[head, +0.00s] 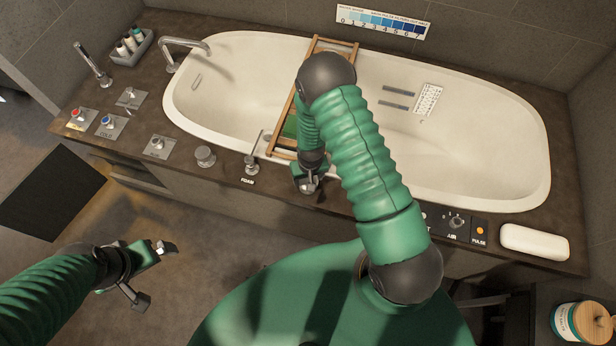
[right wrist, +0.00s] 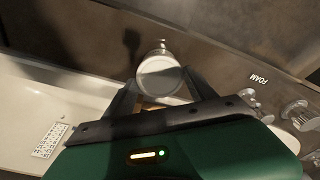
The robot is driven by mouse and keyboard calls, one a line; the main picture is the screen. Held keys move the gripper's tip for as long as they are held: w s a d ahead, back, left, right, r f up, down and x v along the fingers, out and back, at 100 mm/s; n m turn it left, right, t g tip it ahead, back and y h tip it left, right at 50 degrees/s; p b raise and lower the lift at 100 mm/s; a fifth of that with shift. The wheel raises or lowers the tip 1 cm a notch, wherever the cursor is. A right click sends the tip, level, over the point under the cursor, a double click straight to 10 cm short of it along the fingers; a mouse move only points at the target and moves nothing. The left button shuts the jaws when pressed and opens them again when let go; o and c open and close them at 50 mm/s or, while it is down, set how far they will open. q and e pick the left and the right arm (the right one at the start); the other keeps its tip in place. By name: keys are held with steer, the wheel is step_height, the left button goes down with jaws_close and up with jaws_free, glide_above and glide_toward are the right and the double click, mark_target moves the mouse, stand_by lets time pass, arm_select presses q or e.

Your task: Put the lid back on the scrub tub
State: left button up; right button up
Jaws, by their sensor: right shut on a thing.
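In the right wrist view, the scrub tub (right wrist: 158,74) shows as a round clear-rimmed jar with a pale top, on the dark deck between and just beyond my right fingertips. A tan edge, likely the wooden lid (right wrist: 152,103), shows between the fingers of my right gripper (right wrist: 160,88), mostly hidden by my gripper body. My right gripper is shut on it, close to the tub. In the head view my right gripper (head: 309,186) is low over the front deck, and tub and lid are hard to make out there. My left gripper (head: 155,274) is open and empty above the floor.
The bathtub (head: 480,150) lies behind, with a wooden caddy (head: 325,44) across it. The FOAM knob (head: 251,164) is left of my right gripper. A white soap-like block (head: 534,242) and a wooden-lidded jar (head: 565,322) are at right.

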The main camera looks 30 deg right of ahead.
steer(key=o, duration=1.4)
steer(key=shift+o, duration=0.9)
steer(key=shift+r+p, duration=2.95)
steer(key=shift+r, duration=0.6)
